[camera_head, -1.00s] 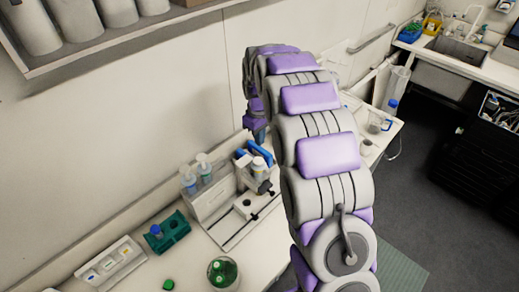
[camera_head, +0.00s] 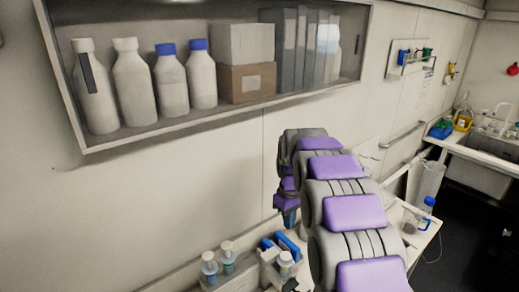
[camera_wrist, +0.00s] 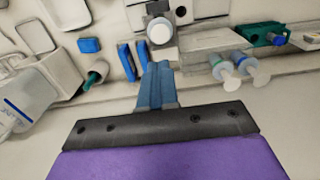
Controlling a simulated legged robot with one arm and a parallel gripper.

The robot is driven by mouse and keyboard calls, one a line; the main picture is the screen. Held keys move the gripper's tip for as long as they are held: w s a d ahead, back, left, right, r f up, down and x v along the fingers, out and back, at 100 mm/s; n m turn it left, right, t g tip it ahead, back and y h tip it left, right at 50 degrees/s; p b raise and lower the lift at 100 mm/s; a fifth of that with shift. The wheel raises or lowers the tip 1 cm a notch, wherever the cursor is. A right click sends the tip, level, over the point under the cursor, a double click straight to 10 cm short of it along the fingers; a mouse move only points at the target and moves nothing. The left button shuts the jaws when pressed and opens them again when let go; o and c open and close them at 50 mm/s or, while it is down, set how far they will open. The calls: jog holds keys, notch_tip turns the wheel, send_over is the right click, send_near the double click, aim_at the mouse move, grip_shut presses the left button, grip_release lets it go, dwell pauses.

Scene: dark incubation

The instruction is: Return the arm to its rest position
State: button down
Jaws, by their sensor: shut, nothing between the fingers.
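My arm, grey with purple pads, rises from the lower right of the head view and reaches over the bench. My gripper (camera_wrist: 158,65) shows in the wrist view as blue fingers beyond a black bracket. The fingers are together with nothing between them. Ahead of the fingertips is a grey device with a white round cap (camera_wrist: 160,31). In the head view the gripper end is partly hidden behind the arm, beside the wall.
A wall shelf (camera_head: 235,103) with bottles and boxes is at upper left. On the bench are two pump bottles (camera_head: 228,259), a white-capped bottle (camera_head: 286,261) and a blue-capped bottle (camera_head: 427,206). A sink (camera_head: 480,173) is at right.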

jog(key=s+f+m+b, duration=0.2)
jog(key=s+f+b, duration=0.3)
jog(key=s, duration=0.9)
jog(key=s+f+m+g+b, duration=0.1)
jog(key=s+f+b, duration=0.4)
jog(key=s, duration=1)
jog(key=s+f+m+b, duration=0.3)
jog(key=s+f+b, duration=0.3)
jog(key=s, duration=0.8)
jog(key=shift+s+d+m+g+b, duration=0.2)
jog(key=shift+m+g+b, duration=0.15)
jog(key=shift+b, duration=0.6)
jog(key=shift+w, duration=0.1)
